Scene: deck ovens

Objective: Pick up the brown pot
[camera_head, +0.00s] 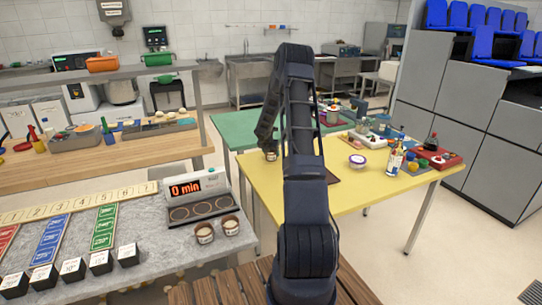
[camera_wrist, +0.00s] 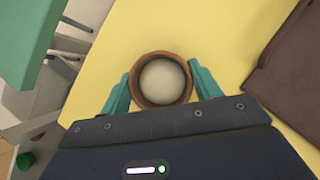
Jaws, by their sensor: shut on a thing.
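The brown pot (camera_wrist: 134,88) is round with a brown rim and a pale, cream-coloured inside. In the wrist view it sits between the two teal fingers of my gripper (camera_wrist: 160,88), which is shut on it, one finger on each side. The yellow table (camera_wrist: 140,40) lies below it; I cannot tell whether the pot touches the table. In the head view the pot (camera_head: 271,156) shows small at the table's left edge, below the end of my arm, which hides part of the gripper.
A brown board (camera_wrist: 290,75) lies right of the pot. A green table (camera_head: 235,128) stands behind left. Two more brown pots (camera_head: 204,233) (camera_head: 230,225) stand on the grey counter (camera_head: 150,240). A white tub (camera_head: 357,161), bottles and trays occupy the yellow table's right side.

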